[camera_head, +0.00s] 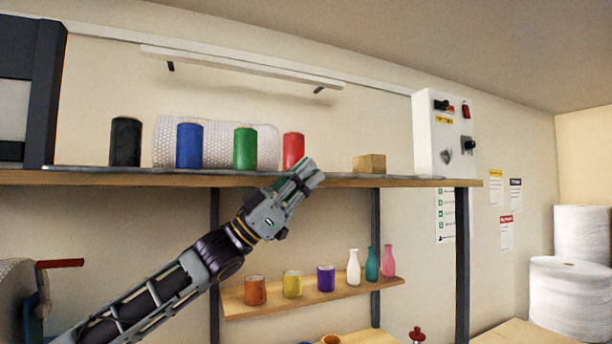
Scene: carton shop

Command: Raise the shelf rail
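A thin grey rail (345,175) runs low along the front edge of the upper wooden shelf (400,183). Behind it stand a black can (125,141), a blue can (189,145), a green can (245,148) and a red can (293,149). My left gripper (312,172) reaches up from the lower left to the shelf's front edge, just below the red can. It overlaps the rail in the picture and hides a short part of it. I cannot tell whether its fingers touch or grip the rail. My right gripper is not in view.
A bubble-wrap roll (217,143), a wooden block (369,164) and a switch box (444,135) are at the upper shelf. A white bar (240,67) is on the wall above. Dark posts (462,250) support the upper shelf.

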